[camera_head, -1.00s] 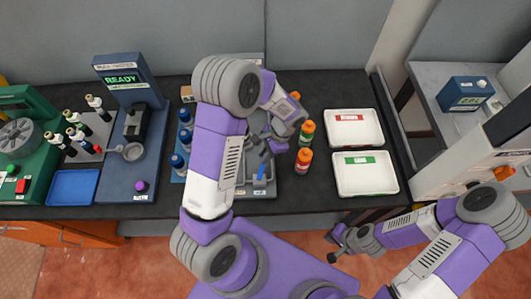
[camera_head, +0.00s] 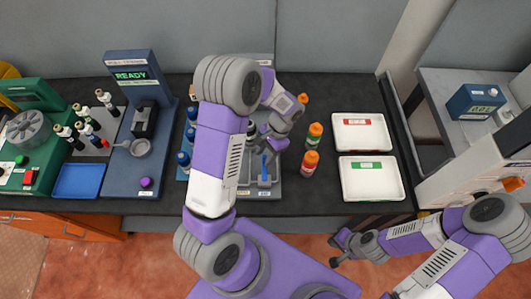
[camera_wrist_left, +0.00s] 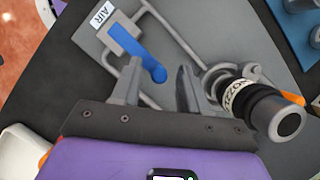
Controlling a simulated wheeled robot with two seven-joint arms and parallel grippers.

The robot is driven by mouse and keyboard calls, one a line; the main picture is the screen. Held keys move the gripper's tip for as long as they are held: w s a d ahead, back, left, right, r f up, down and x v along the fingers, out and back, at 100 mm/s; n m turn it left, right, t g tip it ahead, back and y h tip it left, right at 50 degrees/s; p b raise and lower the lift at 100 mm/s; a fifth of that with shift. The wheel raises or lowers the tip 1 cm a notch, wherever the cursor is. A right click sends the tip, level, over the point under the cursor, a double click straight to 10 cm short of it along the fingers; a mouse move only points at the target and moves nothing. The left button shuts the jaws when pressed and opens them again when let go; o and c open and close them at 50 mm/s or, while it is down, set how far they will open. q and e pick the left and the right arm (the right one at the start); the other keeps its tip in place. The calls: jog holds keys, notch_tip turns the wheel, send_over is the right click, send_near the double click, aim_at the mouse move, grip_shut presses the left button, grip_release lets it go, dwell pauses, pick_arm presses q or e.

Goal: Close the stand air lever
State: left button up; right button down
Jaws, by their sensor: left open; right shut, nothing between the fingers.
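The stand's air lever is a blue bar with a round knob end (camera_wrist_left: 138,50), beside a white AIR label (camera_wrist_left: 104,13) on the grey stand plate (camera_wrist_left: 92,38). In the head view the blue lever (camera_head: 264,170) shows at the front of the stand. My left gripper (camera_wrist_left: 160,72) is open and hangs over the plate. The lever's knob end lies near and between its fingertips; I cannot tell whether they touch. A black nozzle with a white NOZZLE band (camera_wrist_left: 240,97) stands just right of the fingers. My right gripper (camera_head: 338,250) is shut and empty, low in front of the table.
White trays with red (camera_head: 338,135) and green (camera_head: 347,185) labels lie further right. Blue-capped bottles (camera_head: 184,160) stand to the left, beside the READY scale (camera_head: 132,76).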

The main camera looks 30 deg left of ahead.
pick_arm(q)
jog(key=v, duration=0.7)
jog(key=shift+w+r, duration=0.15)
jog(key=shift+r, duration=0.1)
